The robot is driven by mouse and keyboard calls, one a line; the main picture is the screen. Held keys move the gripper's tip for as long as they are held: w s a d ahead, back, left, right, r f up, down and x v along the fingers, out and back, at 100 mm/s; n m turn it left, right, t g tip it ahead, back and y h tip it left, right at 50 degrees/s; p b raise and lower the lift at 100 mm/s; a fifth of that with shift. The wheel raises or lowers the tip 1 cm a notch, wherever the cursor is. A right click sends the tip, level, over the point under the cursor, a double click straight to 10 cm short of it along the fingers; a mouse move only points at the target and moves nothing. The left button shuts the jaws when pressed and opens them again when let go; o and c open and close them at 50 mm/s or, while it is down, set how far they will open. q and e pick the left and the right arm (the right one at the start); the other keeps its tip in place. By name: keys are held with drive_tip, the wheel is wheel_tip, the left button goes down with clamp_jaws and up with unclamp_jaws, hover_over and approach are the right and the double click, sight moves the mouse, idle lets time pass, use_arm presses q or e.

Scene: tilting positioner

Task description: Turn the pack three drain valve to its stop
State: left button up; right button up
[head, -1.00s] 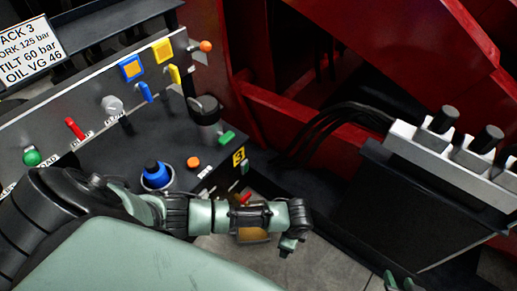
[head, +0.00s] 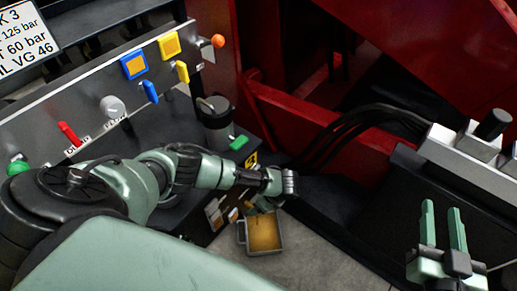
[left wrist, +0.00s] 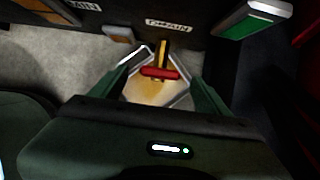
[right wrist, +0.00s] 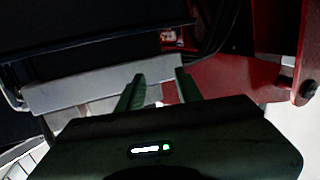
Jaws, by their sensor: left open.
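The drain valve (left wrist: 160,73) shows in the left wrist view as a red cross handle on a brass stem, below a "DRAIN" label (left wrist: 168,25). My left gripper (left wrist: 160,82) is open, with one finger on each side of the red handle and a gap to both. In the head view my left gripper (head: 265,203) is mostly hidden below my arm, and I cannot make out the valve there. My right gripper (head: 443,215) is open and empty at the lower right, away from the valve.
A tray (head: 246,252) with yellowish contents stands on the floor below the valve. Red framework (head: 380,160) and black hoses (head: 345,122) lie right. A grey valve block (head: 455,150) stands beyond my right gripper.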

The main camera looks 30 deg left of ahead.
use_arm(q)
drive_tip(key=b+x, duration=0.1)
drive_tip(key=x, duration=0.1)
drive_tip(key=shift+f, duration=0.35)
drive_tip(key=shift+a+f, duration=0.15)
use_arm(e)
wheel_tip(320, 180, up, 7)
drive_tip(key=t+y, duration=0.1)
drive_tip(key=t, duration=0.2)
drive_tip(key=shift+s+a+t, duration=0.25)
drive_tip(key=shift+a+t, duration=0.15)
drive_tip(key=shift+a, duration=0.05)
drive_tip(key=shift+f, duration=0.1)
use_arm(q)
drive_tip(key=c, duration=1.4)
